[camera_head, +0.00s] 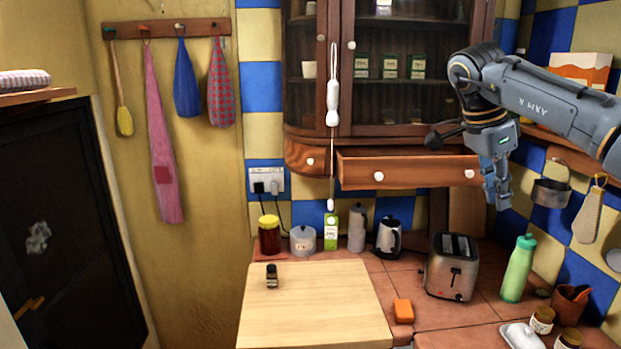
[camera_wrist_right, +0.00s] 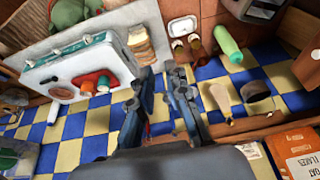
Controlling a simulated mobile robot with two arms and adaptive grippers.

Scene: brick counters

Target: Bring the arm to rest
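My right arm comes in from the right in the head view and hangs in the air. Its gripper (camera_head: 497,194) points down, in front of the wall cabinet's right side and above the toaster. In the right wrist view the two fingers of this gripper (camera_wrist_right: 161,76) stand apart with nothing between them. My left arm and gripper are not in view. A wooden drawer (camera_head: 408,172) under the glass-door cabinet (camera_head: 390,100) is pulled out, just left of my right gripper.
The counter below holds a steel toaster (camera_head: 451,268), green bottle (camera_head: 517,268), dark kettle (camera_head: 388,238), orange block (camera_head: 403,310) and wooden board (camera_head: 320,310) with a small dark jar (camera_head: 271,276). A pot (camera_head: 550,191) hangs at right. Open space lies left of the drawer.

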